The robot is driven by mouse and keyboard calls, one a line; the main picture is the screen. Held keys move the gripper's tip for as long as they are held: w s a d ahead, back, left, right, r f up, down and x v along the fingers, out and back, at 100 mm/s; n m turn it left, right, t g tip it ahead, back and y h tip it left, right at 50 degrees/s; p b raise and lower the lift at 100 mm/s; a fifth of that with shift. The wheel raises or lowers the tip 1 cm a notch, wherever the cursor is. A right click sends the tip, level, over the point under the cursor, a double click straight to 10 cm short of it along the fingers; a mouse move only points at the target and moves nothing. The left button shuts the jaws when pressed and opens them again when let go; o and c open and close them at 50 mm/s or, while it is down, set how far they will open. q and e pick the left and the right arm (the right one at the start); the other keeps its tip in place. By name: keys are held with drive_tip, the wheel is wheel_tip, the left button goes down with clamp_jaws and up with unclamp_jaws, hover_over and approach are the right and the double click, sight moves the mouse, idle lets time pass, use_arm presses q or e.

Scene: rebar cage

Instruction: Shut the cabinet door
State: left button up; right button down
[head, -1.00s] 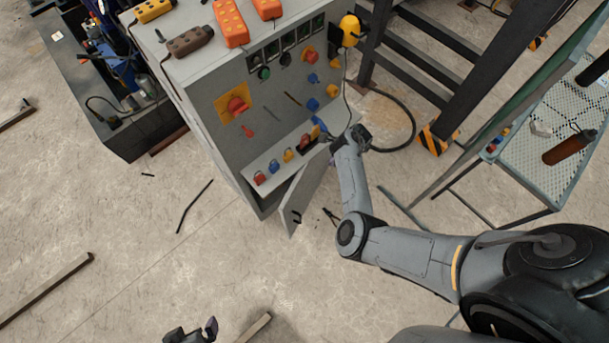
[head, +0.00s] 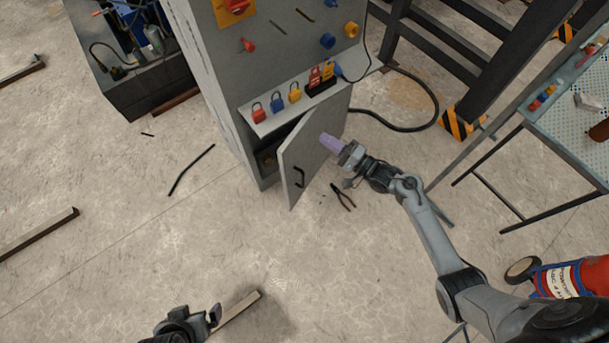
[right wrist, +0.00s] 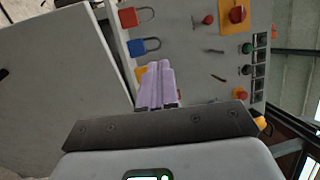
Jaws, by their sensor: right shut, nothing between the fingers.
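The grey cabinet door (head: 311,146) stands ajar at the lower front of the grey cabinet (head: 245,85). It swings out toward the lower right and has a dark handle (head: 299,177) on its outer face. A dark gap shows between door and cabinet at the left. My right gripper (head: 328,140) has its purple fingers shut and empty, close to the door's outer face near its right part; I cannot tell if they touch. In the right wrist view the shut fingers (right wrist: 156,85) show with the door (right wrist: 60,75) at the left. My left gripper (head: 205,318) is at the bottom edge, partly cut off.
A shelf with several coloured padlocks (head: 277,101) sits above the door. Pliers (head: 343,196) lie on the floor right of the door. A black cable (head: 405,133) loops behind. A perforated table (head: 570,130) stands at the right. Floor in front is mostly clear.

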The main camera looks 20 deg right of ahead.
drive_tip(key=s+f+g+b, duration=0.2)
drive_tip(key=s+f+b, duration=0.25)
drive_tip(key=f, duration=0.75)
drive_tip(key=b, duration=0.5)
approach(290, 151)
drive_tip(key=x, duration=0.5)
drive_tip(key=shift+w+a+f, duration=0.15)
drive_tip(key=shift+w+f, duration=0.1)
drive_tip(key=shift+f, duration=0.05)
use_arm(q)
wheel_tip(290, 151, down, 12)
drive_tip(key=shift+r, duration=0.25)
use_arm(e)
drive_tip(key=shift+w+a+r, duration=0.1)
drive_tip(key=shift+w+a, duration=0.2)
drive_tip(key=shift+w, duration=0.25)
drive_tip(key=shift+w, duration=0.1)
